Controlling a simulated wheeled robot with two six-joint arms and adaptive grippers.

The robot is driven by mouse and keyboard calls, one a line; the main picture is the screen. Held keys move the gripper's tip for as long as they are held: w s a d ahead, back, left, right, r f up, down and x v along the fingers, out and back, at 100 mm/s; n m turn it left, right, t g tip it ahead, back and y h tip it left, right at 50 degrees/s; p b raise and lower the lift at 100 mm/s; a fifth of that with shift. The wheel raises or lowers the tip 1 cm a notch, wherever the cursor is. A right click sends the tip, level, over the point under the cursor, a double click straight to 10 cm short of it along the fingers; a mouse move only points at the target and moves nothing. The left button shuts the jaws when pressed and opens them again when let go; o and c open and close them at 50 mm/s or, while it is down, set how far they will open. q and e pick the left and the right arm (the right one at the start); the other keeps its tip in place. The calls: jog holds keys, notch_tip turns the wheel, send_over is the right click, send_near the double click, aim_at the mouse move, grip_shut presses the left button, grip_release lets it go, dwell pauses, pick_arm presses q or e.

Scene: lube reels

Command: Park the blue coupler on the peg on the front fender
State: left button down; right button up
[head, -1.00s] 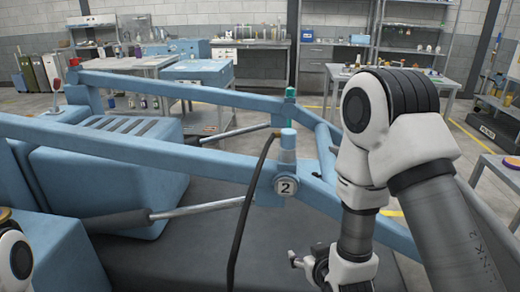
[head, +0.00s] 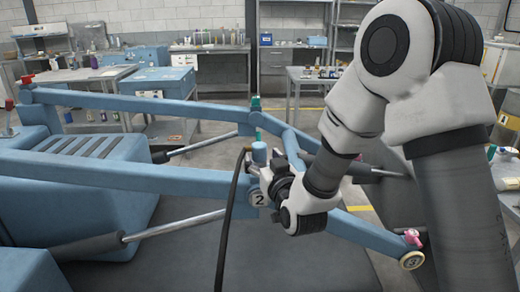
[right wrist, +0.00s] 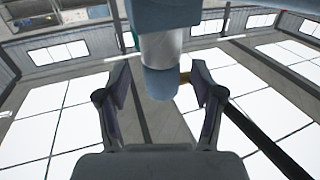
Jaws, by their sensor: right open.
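The blue coupler (head: 259,152) is a short cylinder upright on top of the blue loader frame, above the round badge marked 2 (head: 257,198). A black hose (head: 228,215) joins its side and hangs down. My right gripper (head: 263,176) is at the coupler, partly hidden by my own wrist. In the right wrist view its open fingers (right wrist: 158,92) stand on either side of the coupler (right wrist: 160,84), with clear gaps. A brass fitting (right wrist: 185,76) shows at the coupler's side. I cannot make out a peg on the front fender. My left gripper is out of view.
Blue frame beams (head: 140,178) cross the view beside the coupler. A green fitting (head: 255,105) stands behind it, and a pink fitting (head: 412,237) sits by another badge at lower right. Workbenches (head: 211,72) line the back wall.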

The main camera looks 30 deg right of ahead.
jog(key=shift+w+f, duration=0.2)
jog(key=shift+w, duration=0.65)
jog(key=shift+s+r, duration=0.1)
jog(key=shift+s, duration=0.1)
jog(key=c, duration=0.8)
grip_shut()
